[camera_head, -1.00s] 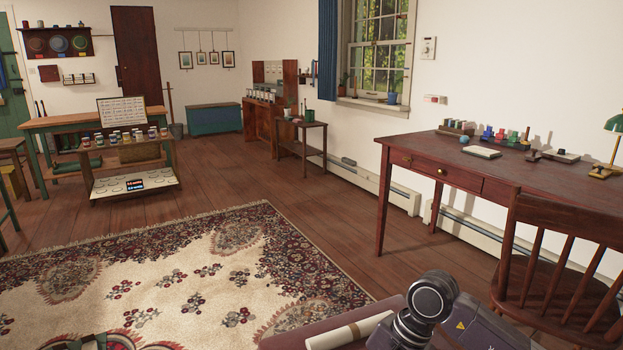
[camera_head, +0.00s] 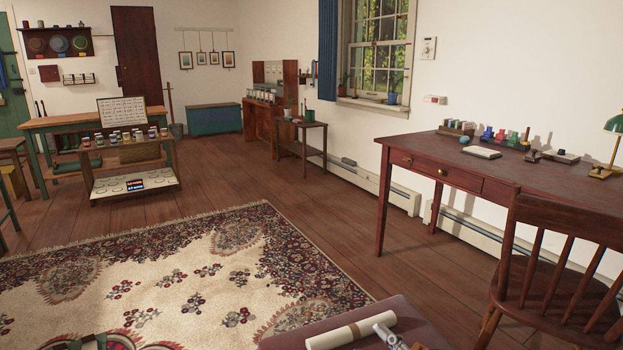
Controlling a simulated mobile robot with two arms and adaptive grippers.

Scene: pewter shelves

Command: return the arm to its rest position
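At the bottom edge, right of centre, a small grey metal piece (camera_head: 385,332) shows beside a rolled paper. It looks like part of my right arm or gripper, but too little shows to tell its fingers or whether they are open. The cream rolled paper (camera_head: 345,334) lies on a dark red padded top (camera_head: 400,312), which the frame cuts off.
A red-brown desk (camera_head: 470,160) with small items stands at the right, with a wooden chair (camera_head: 560,250) before it. A patterned rug (camera_head: 190,285) covers the floor at left. Bare floor (camera_head: 250,170) lies beyond it. A display stand (camera_head: 135,185) stands further back.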

